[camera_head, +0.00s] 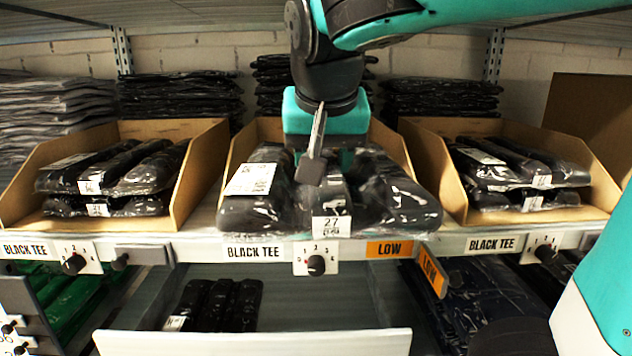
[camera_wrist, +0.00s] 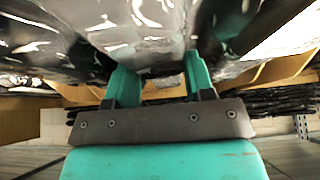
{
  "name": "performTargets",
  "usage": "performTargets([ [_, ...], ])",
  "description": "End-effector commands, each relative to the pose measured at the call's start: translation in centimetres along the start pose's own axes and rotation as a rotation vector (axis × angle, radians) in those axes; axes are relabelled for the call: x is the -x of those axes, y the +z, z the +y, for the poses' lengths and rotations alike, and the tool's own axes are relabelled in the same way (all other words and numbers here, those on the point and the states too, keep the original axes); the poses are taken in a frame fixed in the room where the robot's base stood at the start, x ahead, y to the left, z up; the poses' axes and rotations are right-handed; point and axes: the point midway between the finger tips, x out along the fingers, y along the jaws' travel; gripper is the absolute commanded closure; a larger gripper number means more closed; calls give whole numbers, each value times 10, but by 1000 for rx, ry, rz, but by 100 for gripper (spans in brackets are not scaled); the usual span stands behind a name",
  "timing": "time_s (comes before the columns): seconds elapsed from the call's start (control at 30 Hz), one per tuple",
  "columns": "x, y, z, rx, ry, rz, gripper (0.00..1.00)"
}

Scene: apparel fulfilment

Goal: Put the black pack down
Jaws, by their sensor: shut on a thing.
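The black pack (camera_head: 388,203) is a clear-wrapped bundle of dark rolls with a white label and a tag reading 27. It is at the middle cardboard bin (camera_head: 238,160), its front overhanging the shelf edge above the BLACK TEE label. My gripper (camera_head: 325,155) reaches down from above and is shut on the pack. In the wrist view, the green fingers of my gripper (camera_wrist: 158,80) meet the shiny wrap of the pack (camera_wrist: 140,30). The fingertips are partly hidden by the wrap. I cannot tell whether the pack touches what is beneath it.
Left (camera_head: 205,165) and right (camera_head: 425,165) cardboard bins hold stacked black packs. Below, an open drawer (camera_head: 250,343) holds another black pack (camera_head: 215,303) at its left; its right part is bare. Dial knobs and an orange LOW tag (camera_head: 388,249) line the shelf edge.

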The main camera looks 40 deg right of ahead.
Motion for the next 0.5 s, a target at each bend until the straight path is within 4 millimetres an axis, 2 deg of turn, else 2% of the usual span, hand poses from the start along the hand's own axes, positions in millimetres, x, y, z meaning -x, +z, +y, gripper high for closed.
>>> performTargets([
  [0.5,-67,-120,2,-5,4,0,80],
])
